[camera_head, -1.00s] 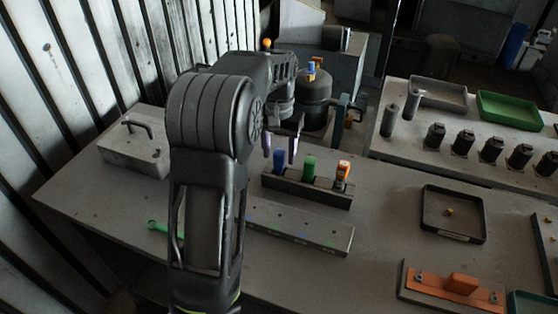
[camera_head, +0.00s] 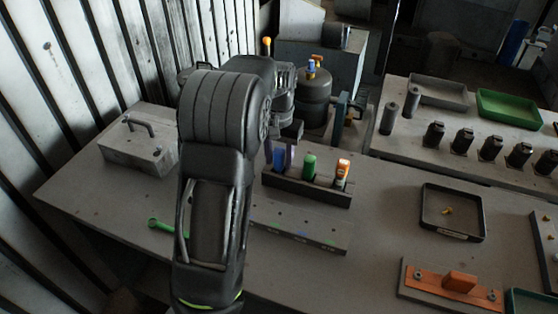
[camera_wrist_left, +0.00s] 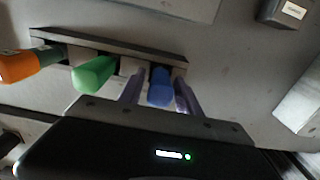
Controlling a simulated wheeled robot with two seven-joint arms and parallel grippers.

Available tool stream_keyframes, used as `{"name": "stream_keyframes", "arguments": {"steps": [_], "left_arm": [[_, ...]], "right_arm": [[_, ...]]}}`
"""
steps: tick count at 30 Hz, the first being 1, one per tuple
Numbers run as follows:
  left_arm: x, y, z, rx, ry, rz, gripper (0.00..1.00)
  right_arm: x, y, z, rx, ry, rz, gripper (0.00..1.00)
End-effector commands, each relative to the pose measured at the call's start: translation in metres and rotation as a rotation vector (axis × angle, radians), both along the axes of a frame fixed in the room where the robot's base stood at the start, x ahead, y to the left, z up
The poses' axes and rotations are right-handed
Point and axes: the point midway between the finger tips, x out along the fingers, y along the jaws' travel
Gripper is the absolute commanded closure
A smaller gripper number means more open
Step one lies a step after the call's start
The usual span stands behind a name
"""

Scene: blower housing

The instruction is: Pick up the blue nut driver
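The blue nut driver (camera_head: 279,159) stands in a dark rack (camera_head: 312,188), handle up, beside a green-handled driver (camera_head: 309,167) and an orange-handled one (camera_head: 342,172). My left gripper (camera_head: 281,155) is over the rack, its fingers at the blue handle. In the left wrist view the blue handle (camera_wrist_left: 160,87) lies between the two purple-grey fingers (camera_wrist_left: 160,92), with a narrow gap seen on each side. The gripper is open around it. The green handle (camera_wrist_left: 94,73) is just outside one finger. My right gripper is not in view.
A grey block with small holes (camera_head: 300,236) lies in front of the rack. A dark tray (camera_head: 453,232) and an orange part (camera_head: 455,284) are to the right. A dark tank (camera_head: 314,98) stands behind. A green wrench (camera_head: 165,228) lies at left.

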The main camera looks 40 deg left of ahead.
Motion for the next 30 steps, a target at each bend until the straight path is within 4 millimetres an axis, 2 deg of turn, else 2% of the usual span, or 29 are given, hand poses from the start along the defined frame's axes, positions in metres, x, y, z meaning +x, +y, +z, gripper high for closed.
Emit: {"name": "stream_keyframes", "arguments": {"steps": [2,14,30], "left_arm": [[0.0000,0.0000,0.0000,0.000,0.000,0.000,0.67],[0.0000,-0.0001,0.0000,0.000,0.000,0.000,1.00],[0.0003,-0.0002,0.0019,0.000,-0.001,0.000,1.00]], "right_arm": [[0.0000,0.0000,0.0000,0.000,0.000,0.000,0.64],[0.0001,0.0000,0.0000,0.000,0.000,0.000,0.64],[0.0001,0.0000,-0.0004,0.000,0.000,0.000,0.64]]}}
